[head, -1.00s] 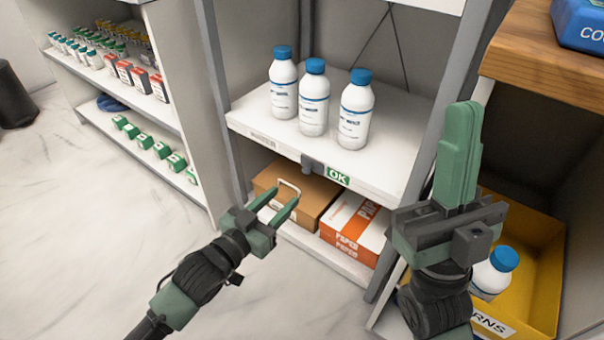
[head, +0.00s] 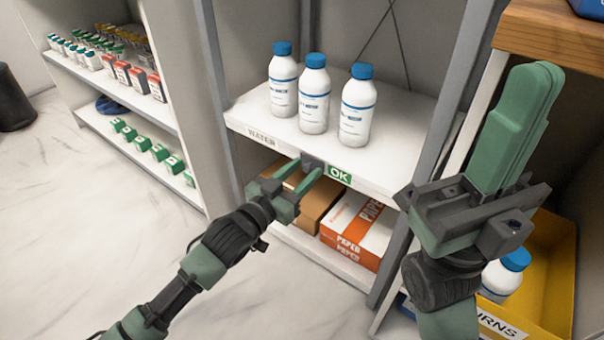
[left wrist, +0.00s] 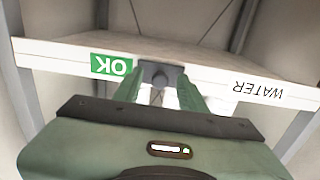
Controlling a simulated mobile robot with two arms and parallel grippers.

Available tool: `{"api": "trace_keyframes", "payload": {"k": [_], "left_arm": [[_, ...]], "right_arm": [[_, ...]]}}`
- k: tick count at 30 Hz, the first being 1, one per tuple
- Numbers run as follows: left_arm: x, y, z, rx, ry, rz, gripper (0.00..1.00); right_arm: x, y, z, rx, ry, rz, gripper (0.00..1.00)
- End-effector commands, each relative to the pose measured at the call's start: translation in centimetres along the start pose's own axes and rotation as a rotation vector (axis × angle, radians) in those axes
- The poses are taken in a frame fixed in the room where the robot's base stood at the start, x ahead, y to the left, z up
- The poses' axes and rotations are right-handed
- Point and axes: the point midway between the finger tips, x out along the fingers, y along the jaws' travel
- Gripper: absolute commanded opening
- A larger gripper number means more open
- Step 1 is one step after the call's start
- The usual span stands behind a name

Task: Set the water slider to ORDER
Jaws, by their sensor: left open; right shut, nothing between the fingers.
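The water slider (head: 312,161) is a dark grey tab on the front edge of the WATER shelf (head: 262,138). A green OK label (head: 339,175) shows just to its right; no ORDER label is visible. In the left wrist view, which is upside down, the slider (left wrist: 161,75) sits beside the OK label (left wrist: 111,66). My left gripper (head: 308,169) is open, its fingertips at the slider, one on either side in the left wrist view (left wrist: 158,88). I cannot tell whether they touch it. My right gripper (head: 532,85) is shut and empty, raised at the right.
Three white bottles with blue caps (head: 314,95) stand on the shelf above the slider. A brown box (head: 322,196) and an orange-and-white paper box (head: 355,228) lie below. A yellow bin (head: 552,270) holding a bottle (head: 503,276) is at right.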

Motion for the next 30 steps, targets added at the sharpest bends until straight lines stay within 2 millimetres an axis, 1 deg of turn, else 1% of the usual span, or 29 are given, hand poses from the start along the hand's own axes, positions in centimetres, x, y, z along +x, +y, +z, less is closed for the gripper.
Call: {"api": "trace_keyframes", "payload": {"k": [2,3,5,6,7,8,30], "left_arm": [[-0.01,0.01,-0.01,0.0,0.0,0.0,0.41],[-0.02,0.01,-0.01,0.0,0.0,0.0,0.38],[-0.03,0.01,0.0,0.0,0.0,0.0,0.22],[-0.03,0.01,0.0,0.0,0.0,0.0,0.11],[-0.03,0.01,0.0,0.0,0.0,0.0,0.02],[-0.04,0.0,0.0,0.0,0.0,0.0,0.0],[-0.06,-0.01,0.06,0.0,-0.001,0.0,0.0]], "right_arm": [[0.03,0.0,-0.01,0.0,0.0,0.0,0.0],[0.03,0.0,-0.01,0.0,0.0,0.0,0.0],[0.03,0.0,-0.01,0.0,0.0,0.0,0.0],[0.03,0.0,-0.01,0.0,0.0,0.0,0.0],[0.03,0.0,-0.01,0.0,0.0,0.0,0.0],[0.03,-0.01,-0.01,0.0,0.0,0.0,0.0],[0.01,-0.01,-0.02,0.001,0.0,0.0,0.0]]}}
